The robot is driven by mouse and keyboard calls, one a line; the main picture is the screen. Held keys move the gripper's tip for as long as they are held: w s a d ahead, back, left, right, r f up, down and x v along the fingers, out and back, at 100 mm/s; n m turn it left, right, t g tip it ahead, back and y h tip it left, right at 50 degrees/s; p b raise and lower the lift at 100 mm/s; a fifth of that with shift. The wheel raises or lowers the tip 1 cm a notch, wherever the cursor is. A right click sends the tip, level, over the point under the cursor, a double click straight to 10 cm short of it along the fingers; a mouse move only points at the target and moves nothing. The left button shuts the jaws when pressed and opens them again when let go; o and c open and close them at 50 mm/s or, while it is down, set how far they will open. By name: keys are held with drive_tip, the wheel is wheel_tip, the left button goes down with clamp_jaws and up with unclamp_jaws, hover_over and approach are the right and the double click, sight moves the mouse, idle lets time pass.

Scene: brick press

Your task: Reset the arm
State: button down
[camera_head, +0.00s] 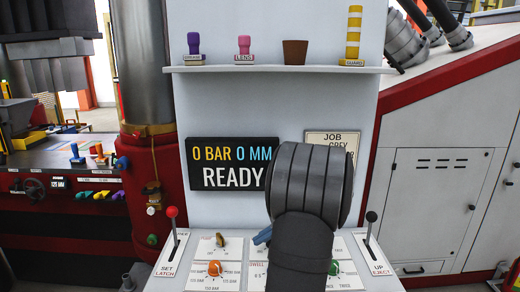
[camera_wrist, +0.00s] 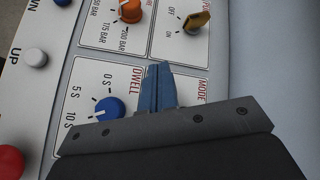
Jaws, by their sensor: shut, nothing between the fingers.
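My gripper (camera_head: 262,236) is over the sloped control panel in the head view, with its blue fingertips pointing left. In the wrist view the blue fingers of my gripper (camera_wrist: 160,72) are together and empty, above the panel between the DWELL and MODE labels. A blue DWELL knob (camera_wrist: 109,107) is left of the fingers. An orange knob (camera_wrist: 130,11) and a brass ON/OFF knob (camera_wrist: 197,19) are beyond the fingertips. Whether the fingers touch the panel cannot be told. My arm hides part of the panel and of the JOB card (camera_head: 333,139) in the head view.
A red-knobbed lever (camera_head: 172,213) stands at the panel's left and a black-knobbed lever (camera_head: 371,217) at its right. The display (camera_head: 231,164) reads 0 BAR 0 MM READY. A shelf (camera_head: 275,69) above holds several small items. A green knob (camera_head: 334,267) is close to my arm.

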drive_tip(key=s+a+m+y, duration=0.1)
drive_tip(key=a+m, duration=0.2)
drive_tip(key=a, duration=0.2)
drive_tip(key=s+a+m+g+y, duration=0.1)
drive_tip(key=s+a+m+y, duration=0.1)
drive_tip(key=a+m, duration=0.1)
drive_tip(key=s+a+m+g+y, duration=0.1)
drive_tip(key=s+a+m+y, duration=0.1)
drive_tip(key=a, duration=0.4)
drive_tip(key=shift+s+a+r+m, duration=0.1)
drive_tip(key=shift+a+r+m, duration=0.2)
drive_tip(key=shift+m, duration=0.4)
drive_tip(key=x, duration=0.8)
drive_tip(key=shift+s+a, duration=0.1)
drive_tip(key=shift+a, duration=0.15)
drive_tip(key=shift+w+a+r+m, duration=0.4)
drive_tip(key=shift+a+m, duration=0.1)
drive_tip(key=shift+a, duration=0.1)
drive_tip(key=shift+w+r+m+g+y, duration=0.3)
drive_tip(key=shift+w+r+m+g, duration=0.2)
drive_tip(key=shift+w+r+m, duration=0.5)
drive_tip(key=shift+s+f+n, duration=0.75)
drive_tip(key=shift+s+n, duration=0.05)
drive_tip(key=shift+s, duration=0.05)
